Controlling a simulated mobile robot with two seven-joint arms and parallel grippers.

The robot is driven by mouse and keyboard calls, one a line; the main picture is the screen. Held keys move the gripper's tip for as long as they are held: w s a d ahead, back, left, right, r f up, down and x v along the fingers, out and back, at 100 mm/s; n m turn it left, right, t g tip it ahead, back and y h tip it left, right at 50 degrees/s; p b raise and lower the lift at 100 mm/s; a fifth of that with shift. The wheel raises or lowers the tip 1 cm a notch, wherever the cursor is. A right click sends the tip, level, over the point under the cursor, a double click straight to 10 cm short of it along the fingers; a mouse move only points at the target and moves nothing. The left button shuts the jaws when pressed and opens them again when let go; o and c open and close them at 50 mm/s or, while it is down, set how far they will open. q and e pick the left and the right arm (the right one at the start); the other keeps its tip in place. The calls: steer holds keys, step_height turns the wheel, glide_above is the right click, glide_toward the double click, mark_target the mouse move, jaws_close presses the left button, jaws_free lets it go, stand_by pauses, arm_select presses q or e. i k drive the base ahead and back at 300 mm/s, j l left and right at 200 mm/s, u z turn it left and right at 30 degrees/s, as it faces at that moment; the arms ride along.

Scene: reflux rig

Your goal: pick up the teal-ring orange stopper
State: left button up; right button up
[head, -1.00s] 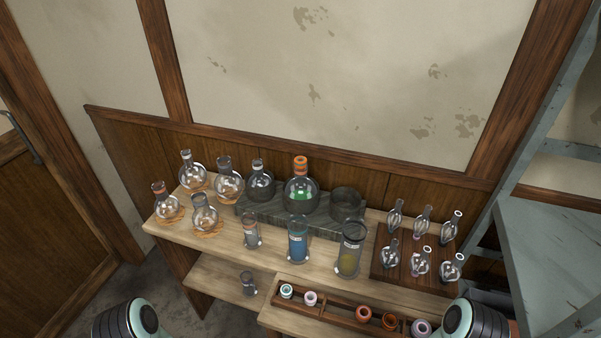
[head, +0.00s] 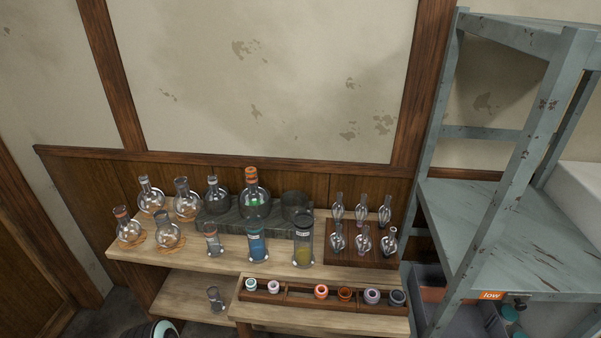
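Two orange stoppers sit side by side in the long wooden tray (head: 300,303) at the front of the bench. One is a lighter orange stopper (head: 321,291), the other a darker orange stopper (head: 344,294). Their rings are too small to tell which one has teal. A pale teal stopper (head: 250,284) and a lilac stopper (head: 273,287) are at the tray's left end. A larger mauve stopper (head: 371,296) and a dark grey stopper (head: 397,298) are at its right end. Neither gripper is in view; only a bit of my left arm shows at the bottom edge.
Behind the tray stand a blue-liquid cylinder (head: 257,246), a yellow-liquid cylinder (head: 303,246) and several round flasks on the left. An orange-topped flask (head: 256,203) holds green liquid. A dark wooden rack (head: 365,258) holds glass bulbs. A grey metal shelf (head: 500,240) stands at right.

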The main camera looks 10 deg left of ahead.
mark_target(250, 172)
steer(key=z, duration=1.8)
steer(key=k+j+z, duration=0.6)
steer(key=k+j, duration=0.65)
steer(key=j, duration=0.2)
